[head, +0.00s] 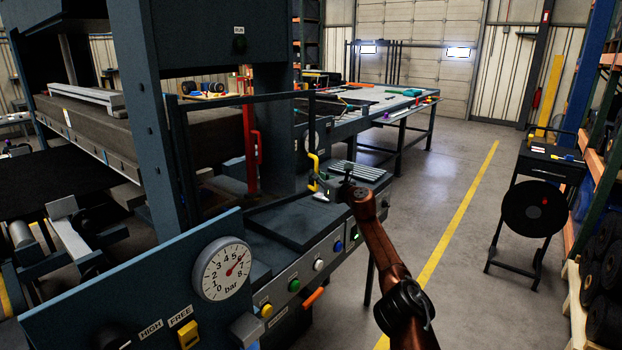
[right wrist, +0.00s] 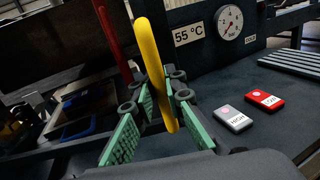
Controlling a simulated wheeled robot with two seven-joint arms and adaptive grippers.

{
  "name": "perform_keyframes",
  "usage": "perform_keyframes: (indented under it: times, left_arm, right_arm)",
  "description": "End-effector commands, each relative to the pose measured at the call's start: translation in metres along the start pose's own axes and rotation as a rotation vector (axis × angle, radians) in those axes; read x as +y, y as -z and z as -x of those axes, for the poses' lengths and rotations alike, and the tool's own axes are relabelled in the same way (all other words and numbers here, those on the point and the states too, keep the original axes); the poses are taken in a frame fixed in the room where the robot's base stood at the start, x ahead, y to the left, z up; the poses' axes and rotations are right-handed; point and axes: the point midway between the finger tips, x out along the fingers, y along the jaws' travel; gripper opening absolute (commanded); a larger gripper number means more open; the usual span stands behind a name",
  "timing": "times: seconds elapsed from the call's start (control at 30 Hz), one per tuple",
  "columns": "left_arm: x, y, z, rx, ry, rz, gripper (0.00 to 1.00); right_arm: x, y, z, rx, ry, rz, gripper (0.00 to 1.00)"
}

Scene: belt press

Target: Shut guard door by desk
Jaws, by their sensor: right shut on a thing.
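The guard door (head: 240,100) is a thin dark frame at the press in the head view. I see through it to the press and a red post. Its free edge, with the yellow handle (head: 314,172), stands out past the press's right upright, above the desk (head: 280,218), so it looks open. My right gripper (head: 326,188) is at the handle, its arm coming from the lower right. In the right wrist view the yellow handle (right wrist: 152,60) passes between the green-padded fingers of my right gripper (right wrist: 158,112), which are shut on it. My left gripper is not in view.
The desk carries a bar gauge (head: 222,268) and several coloured buttons along its front. Red and grey labelled blocks (right wrist: 264,99) lie on a dark surface in the right wrist view. A stand with a black disc (head: 534,208) is at right. The floor between is clear.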

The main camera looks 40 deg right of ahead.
Motion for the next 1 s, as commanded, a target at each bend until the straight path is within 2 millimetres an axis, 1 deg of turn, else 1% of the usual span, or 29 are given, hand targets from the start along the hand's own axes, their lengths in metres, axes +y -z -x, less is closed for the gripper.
perform_keyframes:
  times: [0.37, 0.4, 0.63, 0.67, 1.0]
  left_arm:
    - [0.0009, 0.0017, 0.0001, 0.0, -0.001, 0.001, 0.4]
    - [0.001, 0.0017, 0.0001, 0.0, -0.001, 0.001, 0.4]
    - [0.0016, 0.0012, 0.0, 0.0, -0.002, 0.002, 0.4]
    - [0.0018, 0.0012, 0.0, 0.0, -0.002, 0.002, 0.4]
    - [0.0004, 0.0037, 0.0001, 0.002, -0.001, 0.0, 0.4]
  right_arm:
    - [-0.0026, 0.001, 0.0004, 0.001, 0.004, 0.0, 0.0]
    - [-0.0025, 0.001, 0.0003, 0.001, 0.004, 0.0, 0.11]
    - [-0.0016, 0.0006, 0.0001, 0.001, 0.002, 0.0, 0.27]
    - [-0.0014, 0.0005, 0.0001, 0.001, 0.002, 0.0, 0.28]
    - [-0.0017, 0.0002, 0.0015, 0.001, 0.002, 0.001, 0.28]
